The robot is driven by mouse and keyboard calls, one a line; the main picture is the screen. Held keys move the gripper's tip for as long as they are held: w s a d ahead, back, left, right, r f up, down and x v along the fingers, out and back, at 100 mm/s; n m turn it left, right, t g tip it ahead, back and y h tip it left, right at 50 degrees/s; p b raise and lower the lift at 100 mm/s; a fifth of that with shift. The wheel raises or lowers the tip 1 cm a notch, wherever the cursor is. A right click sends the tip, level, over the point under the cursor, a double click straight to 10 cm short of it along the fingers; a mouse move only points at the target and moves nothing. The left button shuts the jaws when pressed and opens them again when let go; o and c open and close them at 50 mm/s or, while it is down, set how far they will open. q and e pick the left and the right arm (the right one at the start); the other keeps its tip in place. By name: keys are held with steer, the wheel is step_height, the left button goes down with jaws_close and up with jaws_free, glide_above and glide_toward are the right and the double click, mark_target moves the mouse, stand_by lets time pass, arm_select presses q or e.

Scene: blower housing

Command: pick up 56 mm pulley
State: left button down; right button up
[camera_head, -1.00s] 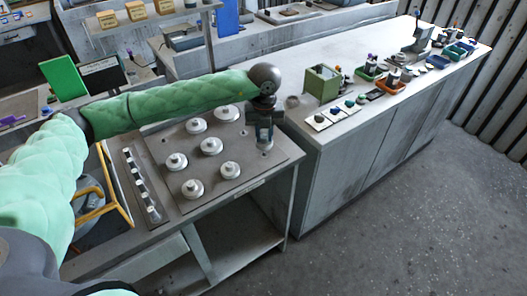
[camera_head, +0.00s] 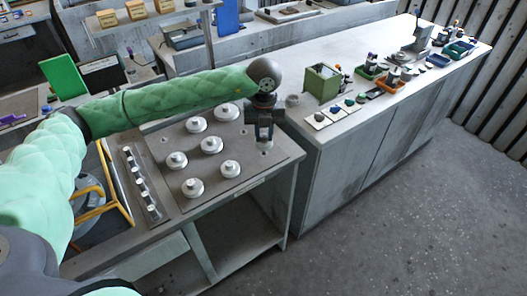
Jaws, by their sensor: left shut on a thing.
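My left gripper (camera_head: 264,138) hangs fingers down over the right end of the grey board (camera_head: 245,188). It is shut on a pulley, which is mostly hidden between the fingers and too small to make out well. Below the fingers, a small pale peg or spot shows on the board. Several pale round pulleys stand on the board to the left, such as the back right one (camera_head: 228,112), the middle one (camera_head: 211,145) and the front one (camera_head: 193,187). Their sizes in millimetres cannot be read. My right gripper is not in view.
A strip with several small metal parts (camera_head: 141,185) lies at the board's left. A yellow-framed bin (camera_head: 119,188) is beside it. The long bench (camera_head: 350,123) on the right holds a green box (camera_head: 321,84), small tiles and coloured trays. Grey floor is clear at front right.

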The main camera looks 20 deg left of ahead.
arm_select(q)
steer(key=s+d+r, duration=0.1)
steer(key=s, duration=0.5)
steer(key=shift+d+r, duration=0.2)
steer(key=shift+d, duration=0.15)
